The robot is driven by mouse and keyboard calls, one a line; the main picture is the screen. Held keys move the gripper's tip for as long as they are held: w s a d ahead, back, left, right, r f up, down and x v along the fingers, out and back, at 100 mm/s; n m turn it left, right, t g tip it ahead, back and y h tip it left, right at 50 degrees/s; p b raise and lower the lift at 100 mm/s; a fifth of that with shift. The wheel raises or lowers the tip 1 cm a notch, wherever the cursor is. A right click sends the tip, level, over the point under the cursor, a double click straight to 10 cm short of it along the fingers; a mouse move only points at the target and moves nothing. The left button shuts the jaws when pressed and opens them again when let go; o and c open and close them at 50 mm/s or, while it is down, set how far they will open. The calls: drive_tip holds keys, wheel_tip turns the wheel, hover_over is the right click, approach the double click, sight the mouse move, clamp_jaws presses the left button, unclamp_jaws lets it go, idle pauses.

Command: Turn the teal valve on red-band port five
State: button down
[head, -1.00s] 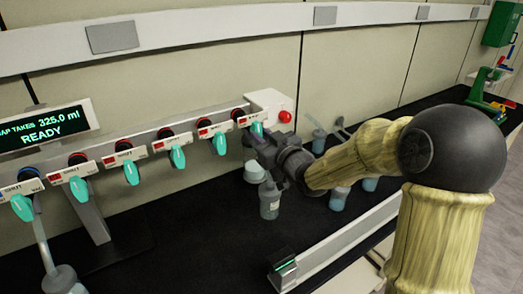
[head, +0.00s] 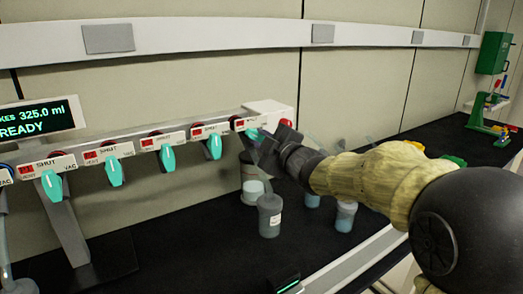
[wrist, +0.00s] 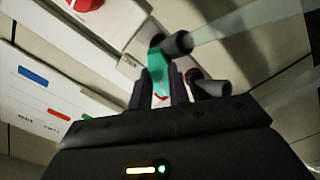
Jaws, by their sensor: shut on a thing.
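A row of teal valves (head: 167,158) hangs from the white manifold, most pointing down below plates with red marks that read SHUT. The valve at the right end of the row (head: 253,134) is partly hidden by my gripper (head: 264,143); what shows of it slants to the lower right, unlike its neighbour (head: 214,147). In the wrist view, this teal handle (wrist: 162,78) sits between the two dark fingers of my gripper (wrist: 163,88), which are shut on it. The plate wording at this port is too small to read.
A white box with a red knob (head: 287,125) stands just right of the valve. A display (head: 38,118) reads READY at the left. A low rail (head: 345,262) runs along the bench front.

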drive_tip(key=shift+n+b, duration=0.3)
drive_tip(key=shift+n, duration=0.2)
drive_tip(key=c, duration=1.3)
unclamp_jaws()
drive_tip(key=v, duration=1.7)
drive_tip(key=shift+s+d, duration=0.15)
drive_tip(key=shift+d, duration=0.05)
drive_tip(key=shift+f, duration=0.1)
